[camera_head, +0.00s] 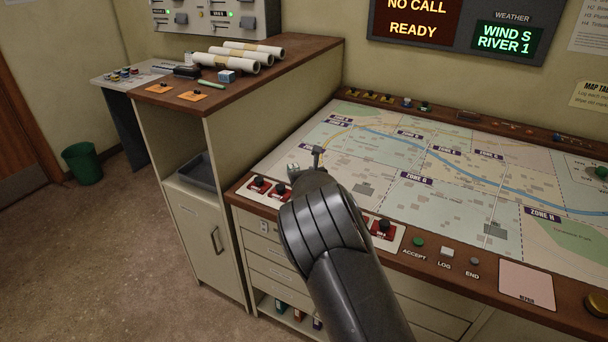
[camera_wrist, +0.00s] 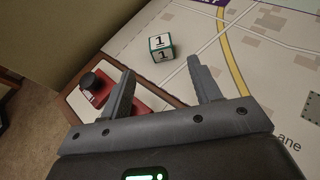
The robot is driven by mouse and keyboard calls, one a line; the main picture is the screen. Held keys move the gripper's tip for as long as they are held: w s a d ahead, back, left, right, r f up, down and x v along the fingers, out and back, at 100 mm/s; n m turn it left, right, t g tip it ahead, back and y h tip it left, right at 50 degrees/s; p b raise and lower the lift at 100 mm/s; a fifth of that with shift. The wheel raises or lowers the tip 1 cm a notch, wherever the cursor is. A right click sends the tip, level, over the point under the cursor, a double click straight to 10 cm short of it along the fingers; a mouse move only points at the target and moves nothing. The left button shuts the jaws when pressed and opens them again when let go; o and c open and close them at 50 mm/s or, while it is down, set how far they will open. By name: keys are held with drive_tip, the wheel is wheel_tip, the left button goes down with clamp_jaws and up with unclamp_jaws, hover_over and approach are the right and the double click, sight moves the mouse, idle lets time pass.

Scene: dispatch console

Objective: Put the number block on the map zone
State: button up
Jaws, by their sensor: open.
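The number block (camera_wrist: 161,48) is a small white cube with green edges and a black "1" on two visible faces. In the wrist view it sits on the pale map, just beyond my fingertips and roughly between them, apart from both. My gripper (camera_wrist: 160,68) is open and empty. In the head view my gripper (camera_head: 306,168) is over the map's near left corner, and my arm hides part of that area. The map (camera_head: 395,150) is divided into zones with purple labels, such as Zone G (camera_head: 417,179) and Zone H (camera_head: 544,214).
A higher wooden cabinet top (camera_head: 300,50) at left carries paper rolls (camera_head: 254,49) and a blue-and-white cube (camera_head: 227,76). The map's middle is clear.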

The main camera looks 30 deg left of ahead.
drive_tip(key=shift+s+d+r, duration=0.1)
drive_tip(key=shift+s, duration=0.05)
drive_tip(key=shift+d, duration=0.1)
drive_tip(key=w+d+r+m+t+h, duration=0.1)
drive_tip(key=d+r+m+h, duration=0.1)
drive_tip(key=d+r+m, duration=0.5)
drive_tip(key=w+d+r+m+h, duration=0.1)
drive_tip(key=d+r+m, duration=0.15)
drive_tip(key=d, duration=0.75)
drive_tip(key=w+d+r+m+t+h, duration=0.1)
drive_tip(key=d+r+m+h, duration=0.1)
drive_tip(key=d+r+m, duration=0.5)
drive_tip(key=s+d+r+m+h, duration=0.1)
drive_tip(key=s+d+m, duration=0.15)
drive_tip(key=d, duration=0.45)
drive_tip(key=s+d+r+m+h, duration=0.1)
drive_tip(key=s+d+m, duration=0.1)
drive_tip(key=d+m, duration=0.35)
drive_tip(key=s+d+r+m+g+h, duration=0.25)
drive_tip(key=s+d+m, duration=0.65)
drive_tip(key=s+d, duration=0.6)
drive_tip(key=s+d+f+m+g, duration=0.1)
drive_tip(key=s+m, duration=0.4)
drive_tip(key=s, duration=0.6)
drive_tip(key=s+d+f+m+g, duration=0.2)
drive_tip(key=s+d+m, duration=0.2)
drive_tip(key=s, duration=0.8)
drive_tip(key=shift+m, duration=1.25)
